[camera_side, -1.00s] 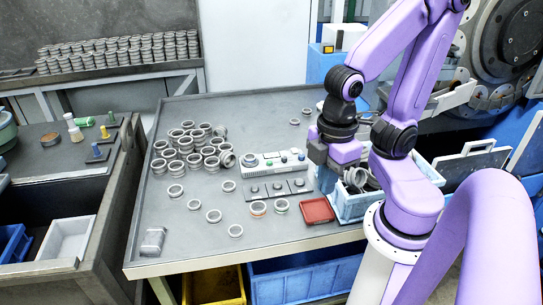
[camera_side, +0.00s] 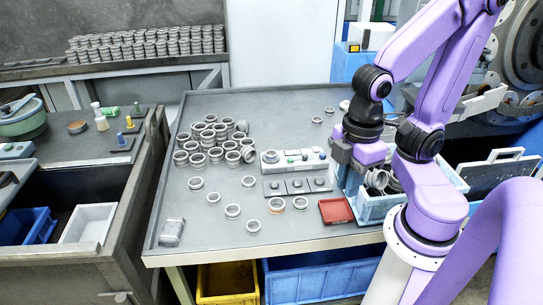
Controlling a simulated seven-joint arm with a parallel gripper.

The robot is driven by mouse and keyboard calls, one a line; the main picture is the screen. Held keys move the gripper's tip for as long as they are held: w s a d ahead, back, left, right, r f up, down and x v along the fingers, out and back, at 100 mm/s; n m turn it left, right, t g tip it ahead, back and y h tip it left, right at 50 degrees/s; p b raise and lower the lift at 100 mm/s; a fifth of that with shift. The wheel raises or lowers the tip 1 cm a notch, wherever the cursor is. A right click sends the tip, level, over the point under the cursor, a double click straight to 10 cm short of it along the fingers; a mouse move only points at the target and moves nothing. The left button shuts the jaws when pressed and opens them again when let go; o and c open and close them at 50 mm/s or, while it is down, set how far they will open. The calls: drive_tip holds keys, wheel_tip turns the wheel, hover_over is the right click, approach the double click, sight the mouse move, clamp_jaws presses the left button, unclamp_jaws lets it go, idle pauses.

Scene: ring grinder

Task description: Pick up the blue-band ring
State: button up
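Several grey metal rings (camera_side: 209,145) lie in a loose cluster on the grey table (camera_side: 215,275), with more rings spread singly in front of it. One single ring (camera_side: 275,204) shows a copper-orange tint. I cannot make out a blue band on any ring at this size. My gripper (camera_side: 350,172) points down over the left end of the light-blue crate (camera_side: 378,208), right of the control box. Its fingertips are small and hard to separate from the blue crate, so I cannot tell whether they are apart or hold anything.
A white control box (camera_side: 294,160) and a grey plate with round knobs (camera_side: 297,187) stand left of my gripper. A red tray (camera_side: 336,211) sits at the front edge. Rings lie inside the crate.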

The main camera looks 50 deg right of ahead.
drive_tip(key=o, duration=0.7)
drive_tip(key=shift+o, duration=0.2)
drive_tip(key=w+d+f+m+t+h, duration=0.15)
drive_tip(key=w+m, duration=0.45)
drive_tip(key=w, duration=0.6)
drive_tip(key=w+d+f+m+t+h, duration=0.1)
drive_tip(key=w+d+f+m, duration=0.1)
drive_tip(key=w+m, duration=0.8)
drive_tip(key=m+h, duration=0.2)
drive_tip(key=m, duration=0.6)
hover_over(271, 154)
drive_tip(key=s+a, duration=0.2)
drive_tip(key=a, duration=0.1)
drive_tip(key=f, duration=2)
drive_tip(key=shift+d+f, duration=0.2)
drive_tip(key=shift+f, duration=0.2)
drive_tip(key=shift+x, duration=2.75)
